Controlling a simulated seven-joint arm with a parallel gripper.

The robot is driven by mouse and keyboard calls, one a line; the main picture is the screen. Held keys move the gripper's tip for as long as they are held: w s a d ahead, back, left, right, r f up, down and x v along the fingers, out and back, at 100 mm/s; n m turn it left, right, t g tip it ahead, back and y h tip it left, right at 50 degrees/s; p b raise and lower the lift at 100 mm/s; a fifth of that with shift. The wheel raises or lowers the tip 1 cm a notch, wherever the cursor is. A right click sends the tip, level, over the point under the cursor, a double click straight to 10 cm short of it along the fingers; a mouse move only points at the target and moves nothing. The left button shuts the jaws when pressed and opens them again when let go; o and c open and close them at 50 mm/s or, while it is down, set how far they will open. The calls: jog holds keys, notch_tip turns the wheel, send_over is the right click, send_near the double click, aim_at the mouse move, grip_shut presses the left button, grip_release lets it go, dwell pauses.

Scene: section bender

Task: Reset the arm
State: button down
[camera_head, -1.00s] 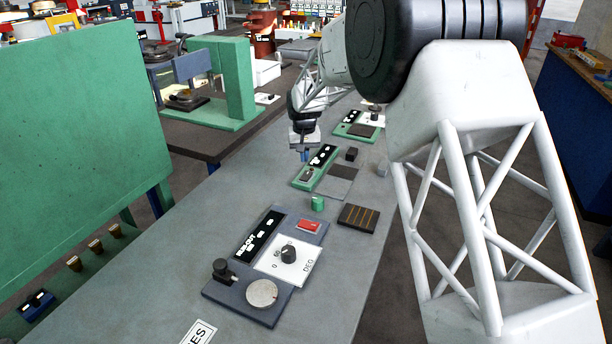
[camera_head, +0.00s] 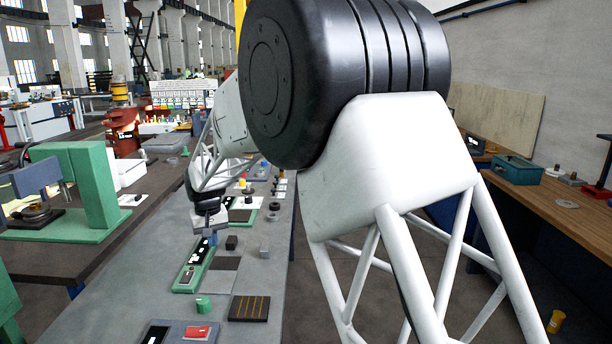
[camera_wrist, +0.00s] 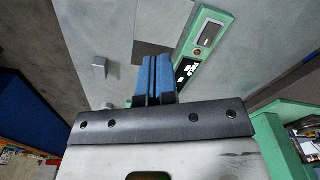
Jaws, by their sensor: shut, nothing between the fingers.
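My gripper (camera_head: 212,238) hangs over the grey workbench (camera_head: 120,270), fingers pointing down, close to a green-framed control panel (camera_head: 194,268). In the wrist view its two blue fingers (camera_wrist: 154,78) are together with nothing between them. The same green panel (camera_wrist: 206,40), with its dark display, lies beyond and to the right of the fingers. I cannot tell the exact height of the fingertips above the bench. My white and black arm hides part of the bench's far right side.
A green cylinder (camera_head: 204,304), a dark striped block (camera_head: 249,308) and a small black block (camera_head: 231,242) stand on the bench. A green bending frame (camera_head: 90,190) stands on the left table. A wooden bench (camera_head: 540,205) with a teal box (camera_head: 517,170) is at right.

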jog(key=s+d+r+m, duration=0.1)
jog(key=s+d+r, duration=0.4)
jog(key=d, duration=0.5)
jog(key=s+d+r+m+t, duration=0.1)
jog(key=s+d+r, duration=0.2)
jog(key=s+d, duration=0.45)
jog(key=s+d+r, duration=0.4)
jog(key=d, duration=0.7)
jog(key=s+d+f+m, duration=0.1)
jog(key=s+d, duration=0.4)
jog(key=s, duration=0.4)
jog(key=s+d+f+m, duration=0.1)
jog(key=s+d, duration=0.5)
jog(key=s, duration=0.3)
jog(key=s+d+f+m+t, duration=0.1)
jog(key=s+d+f, duration=0.1)
jog(key=s+d, duration=0.4)
jog(key=s, duration=0.4)
